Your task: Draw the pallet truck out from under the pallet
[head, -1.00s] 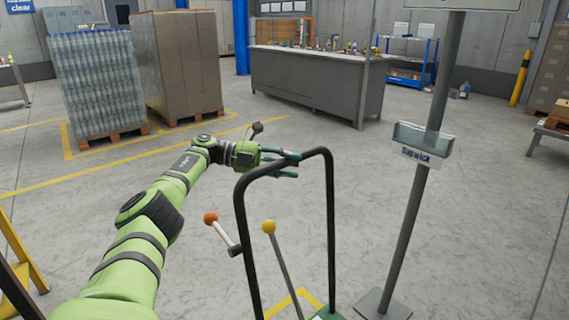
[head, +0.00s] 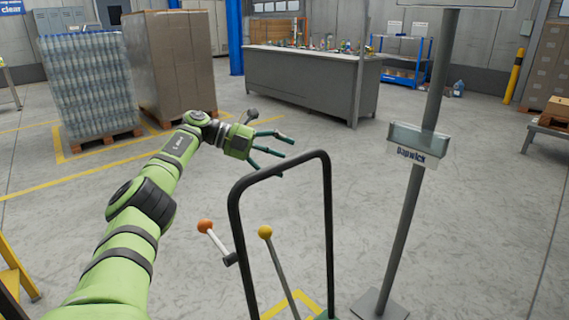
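The pallet truck shows as a black loop handle (head: 236,225) rising from the bottom of the head view, with a bit of green body at its foot. An orange-knobbed lever (head: 206,227) and a yellow-knobbed lever (head: 266,233) stand at the loop. The truck's forks are out of view, and I see no pallet around them. My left gripper (head: 287,157) has its fingers spread and empty. It is above and behind the top of the loop, apparently clear of the bar. My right gripper is not in view.
A wrapped bottle load (head: 88,85) and a brown carton load (head: 170,65) stand on wooden pallets at the back left. A grey bench (head: 300,82) is behind. A sign post (head: 405,225) stands close right of the loop. Yellow steps (head: 15,268) are at lower left. Open floor lies between.

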